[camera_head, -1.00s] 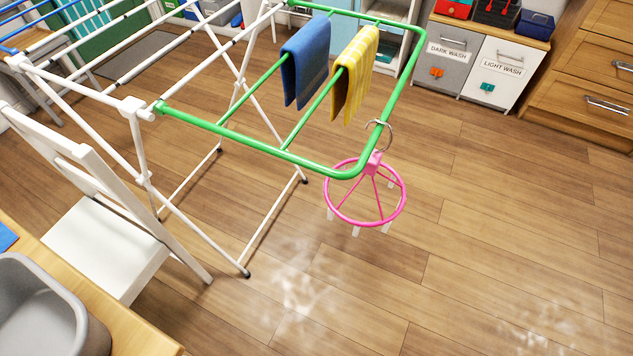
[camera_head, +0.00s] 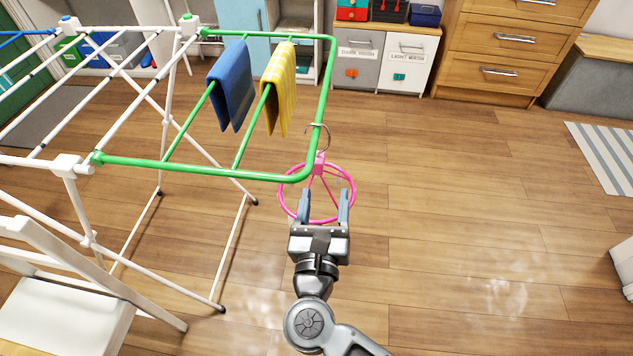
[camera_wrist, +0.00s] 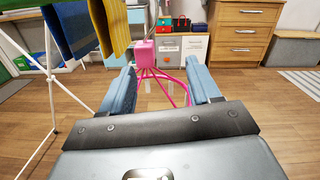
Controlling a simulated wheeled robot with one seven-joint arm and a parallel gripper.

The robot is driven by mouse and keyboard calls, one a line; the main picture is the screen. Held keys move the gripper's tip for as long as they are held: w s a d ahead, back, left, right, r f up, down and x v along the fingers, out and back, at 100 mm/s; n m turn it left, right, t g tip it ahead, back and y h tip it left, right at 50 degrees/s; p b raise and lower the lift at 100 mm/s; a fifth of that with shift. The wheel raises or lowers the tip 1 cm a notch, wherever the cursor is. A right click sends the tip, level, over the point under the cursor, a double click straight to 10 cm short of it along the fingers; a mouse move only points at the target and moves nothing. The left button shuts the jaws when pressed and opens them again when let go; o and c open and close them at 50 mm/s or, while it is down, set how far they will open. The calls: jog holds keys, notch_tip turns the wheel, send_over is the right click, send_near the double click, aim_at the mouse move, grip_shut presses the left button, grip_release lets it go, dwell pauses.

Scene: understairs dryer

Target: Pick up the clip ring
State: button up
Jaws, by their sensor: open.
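The pink clip ring (camera_head: 350,180) hangs by its metal hook (camera_head: 318,132) from the near right corner of the drying rack's green rail (camera_head: 326,110). My gripper (camera_head: 324,204) is open in front of the ring, and its fingers overlap the ring's near side in the head view. In the wrist view the ring's pink hub (camera_wrist: 146,53) and spokes show between and beyond my two open fingers (camera_wrist: 160,90). Nothing is gripped. The ring's lower near side is partly hidden behind my gripper.
A blue towel (camera_head: 231,85) and a yellow towel (camera_head: 279,85) hang on the rack left of the ring. A white chair (camera_head: 70,310) stands at lower left. Hampers (camera_head: 405,62) and wooden drawers (camera_head: 500,50) line the back.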

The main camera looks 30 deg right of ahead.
aim_at(315, 169)
jog(key=w, duration=0.2)
jog(key=w+d+m+p, duration=0.1)
jog(key=w, duration=0.2)
jog(key=w+d+m, duration=0.1)
jog(key=w, duration=0.2)
jog(key=shift+d+f+g, duration=0.15)
jog(key=shift+f+g, duration=0.05)
jog(key=shift+g, duration=0.2)
jog(key=shift+w+d, duration=0.3)
jog(key=shift+w, duration=0.1)
jog(key=shift+c, duration=0.3)
grip_shut()
